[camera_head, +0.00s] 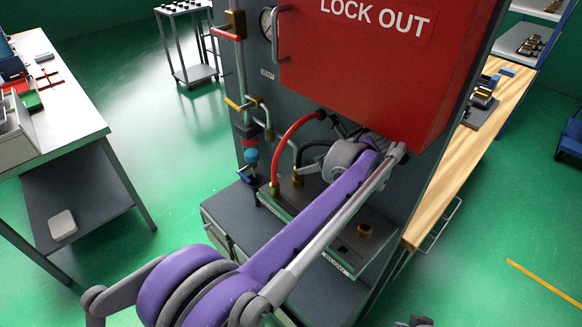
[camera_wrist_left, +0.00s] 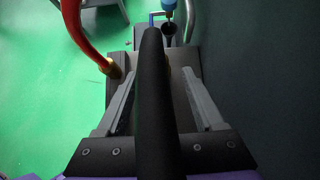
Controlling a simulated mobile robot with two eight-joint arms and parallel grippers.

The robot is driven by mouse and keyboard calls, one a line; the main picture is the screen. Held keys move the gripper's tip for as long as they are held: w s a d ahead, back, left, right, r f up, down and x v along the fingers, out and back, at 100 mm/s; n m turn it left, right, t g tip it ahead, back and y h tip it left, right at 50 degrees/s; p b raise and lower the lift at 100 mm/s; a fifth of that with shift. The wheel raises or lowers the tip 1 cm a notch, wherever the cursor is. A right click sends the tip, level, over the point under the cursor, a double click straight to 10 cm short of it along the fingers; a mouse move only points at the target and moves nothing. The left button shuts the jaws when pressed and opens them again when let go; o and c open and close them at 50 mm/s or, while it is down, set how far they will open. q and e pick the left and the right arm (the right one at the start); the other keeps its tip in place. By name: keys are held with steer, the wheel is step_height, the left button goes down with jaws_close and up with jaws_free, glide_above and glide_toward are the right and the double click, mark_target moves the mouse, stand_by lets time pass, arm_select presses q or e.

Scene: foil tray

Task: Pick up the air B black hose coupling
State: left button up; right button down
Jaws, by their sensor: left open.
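The black hose (camera_head: 306,150) curves down to a brass coupling (camera_head: 297,181) on the panel's plate, beside the red hose (camera_head: 291,134). My left gripper (camera_head: 314,169) comes in from the right, close to that coupling. In the left wrist view my left gripper (camera_wrist_left: 162,88) is open, with one finger on each side of the black hose (camera_wrist_left: 152,95). The hose runs up the middle between the fingers and is not gripped. It hides most of the coupling there; only a sliver of brass shows beside it.
The red lockout box (camera_head: 375,65) hangs right above my left gripper. The red hose (camera_wrist_left: 80,35) with its brass end (camera_wrist_left: 117,72) is close to the left finger. A loose brass fitting (camera_head: 364,230) stands on the plate. A blue fitting (camera_head: 251,156) stands further left.

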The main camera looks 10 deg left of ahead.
mark_target(295, 171)
arm_select(q)
steer(key=b+x, duration=0.1)
steer(key=x, duration=0.4)
steer(key=shift+s+b, duration=0.15)
steer(key=shift+b, duration=0.25)
steer(key=b+x, duration=0.1)
steer(key=x, duration=0.4)
steer(key=shift+b, duration=0.3)
steer(key=shift+w+a+f, duration=0.25)
steer(key=shift+a+f, duration=0.05)
arm_select(e)
steer(key=f, duration=0.2)
steer(key=s+f, duration=0.1)
steer(key=f, duration=0.1)
steer(key=shift+s+f, duration=0.2)
steer(key=shift+f, duration=0.05)
arm_select(q)
steer(key=shift+c, duration=0.2)
jaws_close()
